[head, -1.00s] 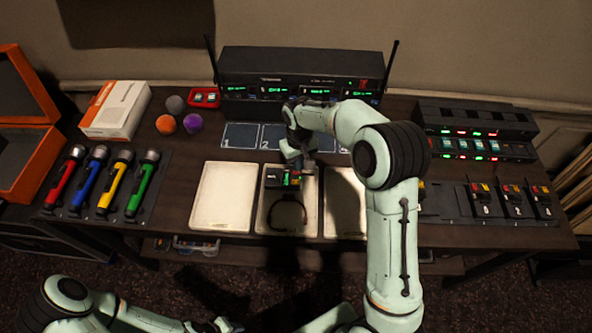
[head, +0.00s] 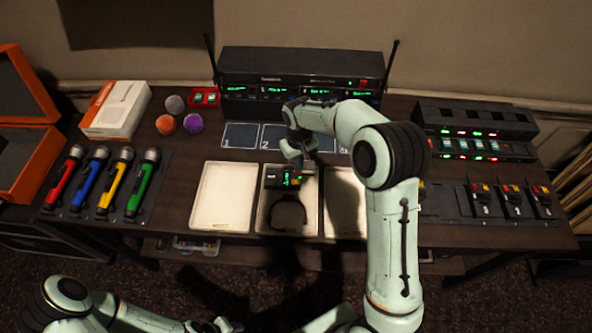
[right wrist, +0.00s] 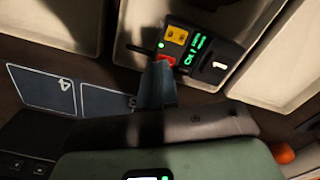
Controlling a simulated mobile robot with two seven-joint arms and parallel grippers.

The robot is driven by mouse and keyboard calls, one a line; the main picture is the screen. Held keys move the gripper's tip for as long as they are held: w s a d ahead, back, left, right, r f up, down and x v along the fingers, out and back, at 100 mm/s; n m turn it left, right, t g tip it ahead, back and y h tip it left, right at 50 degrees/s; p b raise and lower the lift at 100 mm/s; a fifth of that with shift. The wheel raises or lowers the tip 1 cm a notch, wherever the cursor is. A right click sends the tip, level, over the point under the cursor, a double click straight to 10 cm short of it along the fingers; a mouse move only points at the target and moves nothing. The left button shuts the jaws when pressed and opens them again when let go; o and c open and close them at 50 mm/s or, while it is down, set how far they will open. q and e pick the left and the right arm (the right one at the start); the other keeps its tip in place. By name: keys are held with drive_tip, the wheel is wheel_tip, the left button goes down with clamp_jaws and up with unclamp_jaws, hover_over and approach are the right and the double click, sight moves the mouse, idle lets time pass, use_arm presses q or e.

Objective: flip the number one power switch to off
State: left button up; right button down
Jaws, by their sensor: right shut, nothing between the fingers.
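The number one pack (head: 275,178) is a black box lying in the middle pale tray (head: 262,222), with a dark cable loop below it. In the right wrist view the pack (right wrist: 222,50) shows a white 1, a lit green "CH 1" display, a yellow panel, a lit green light and a red power switch (right wrist: 166,60). My right gripper (head: 307,163) is over the pack's upper right; in the wrist view its shut, empty fingertips (right wrist: 158,72) are at the red switch. Contact and the switch's position cannot be told. My left gripper (head: 222,325) is low in the head view, away from the desk.
Pale trays (head: 226,198) flank the middle one. Numbered dark pads (head: 240,135) and a receiver rack (head: 290,70) with two antennas lie behind. Several other packs (head: 512,200) stand at the right. Flashlights (head: 145,180) and an orange case (head: 30,150) are at the left.

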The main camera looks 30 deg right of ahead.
use_arm(q)
drive_tip(key=shift+s+f+b, duration=0.35)
drive_tip(key=shift+f+b, duration=0.1)
drive_tip(key=shift+f, duration=0.1)
use_arm(e)
drive_tip(key=shift+f, duration=1)
use_arm(q)
drive_tip(key=shift+r, duration=0.15)
use_arm(e)
drive_tip(key=shift+r, duration=0.15)
drive_tip(key=shift+r+p, duration=1.7)
drive_tip(key=shift+r, duration=1.75)
use_arm(q)
drive_tip(key=w+r, duration=0.3)
drive_tip(key=r, duration=0.1)
drive_tip(key=shift+w, duration=0.2)
drive_tip(key=shift+s, duration=0.1)
use_arm(e)
drive_tip(key=shift+f, duration=0.1)
